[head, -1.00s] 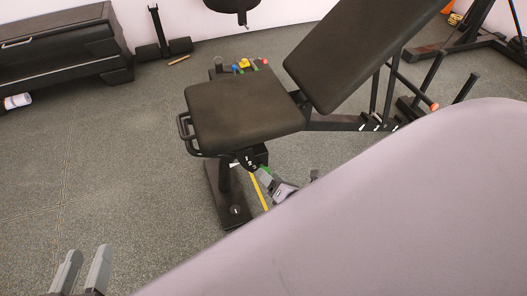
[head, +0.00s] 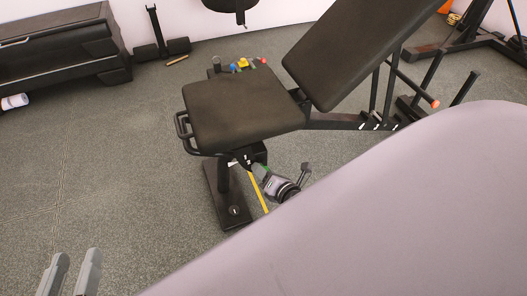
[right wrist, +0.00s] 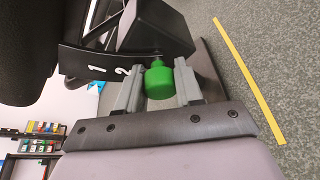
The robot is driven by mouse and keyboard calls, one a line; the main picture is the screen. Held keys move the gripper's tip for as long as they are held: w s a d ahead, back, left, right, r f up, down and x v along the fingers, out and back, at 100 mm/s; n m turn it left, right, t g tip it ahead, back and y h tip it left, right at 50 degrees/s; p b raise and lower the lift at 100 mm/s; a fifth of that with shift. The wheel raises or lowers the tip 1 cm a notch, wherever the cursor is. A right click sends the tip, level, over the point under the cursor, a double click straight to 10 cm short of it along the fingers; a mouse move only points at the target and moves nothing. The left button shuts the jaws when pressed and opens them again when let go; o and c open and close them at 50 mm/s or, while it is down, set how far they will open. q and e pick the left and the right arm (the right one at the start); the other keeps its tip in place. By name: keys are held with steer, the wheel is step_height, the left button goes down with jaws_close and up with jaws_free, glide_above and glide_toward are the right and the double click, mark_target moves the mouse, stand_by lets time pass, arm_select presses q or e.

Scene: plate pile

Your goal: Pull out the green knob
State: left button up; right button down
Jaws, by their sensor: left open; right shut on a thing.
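The green knob (right wrist: 159,80) shows large in the right wrist view, on the black numbered bracket (right wrist: 110,68) under the bench seat. My right gripper (right wrist: 158,88) has one finger on each side of the knob and is shut on it. My left gripper (head: 70,272) is open and empty at the bottom left, above the floor, far from the knob.
The bench's backrest (head: 350,50) slopes up to the right. Small coloured objects (head: 243,64) lie behind the seat. A yellow strip (head: 258,192) lies on the floor by the bench foot. My own pale body part covers the lower right.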

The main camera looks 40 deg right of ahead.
steer(key=shift+s+a, duration=0.3)
steer(key=shift+s, duration=0.6)
steer(key=shift+f, duration=0.1)
steer(key=c, duration=0.7)
jaws_free()
steer(key=shift+c, duration=0.2)
